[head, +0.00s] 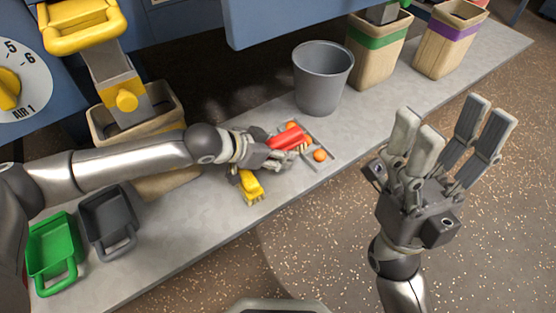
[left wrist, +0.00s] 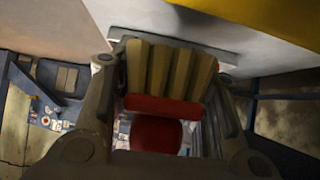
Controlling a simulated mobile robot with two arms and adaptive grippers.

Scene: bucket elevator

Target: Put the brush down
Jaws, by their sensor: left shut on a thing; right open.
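A red brush (head: 286,141) with tan bristles is between the fingers of my left gripper (head: 278,154), over the grey ledge. My left gripper is shut on it. In the left wrist view the red brush (left wrist: 155,133) and its tan bristles lie between the two fingers. The fingers hide part of the handle in the head view, and I cannot tell whether the bristles touch the surface below. My right gripper (head: 448,132) is open and empty, fingers up, to the right over the speckled floor.
A small grey tray (head: 322,163) with orange balls (head: 320,155) lies beside the brush. A yellow brush (head: 250,187) lies below my left gripper. A grey bucket (head: 322,80) stands behind. A green scoop (head: 52,248) and dark scoop (head: 108,221) lie at left. Tan bins (head: 377,58) stand at back right.

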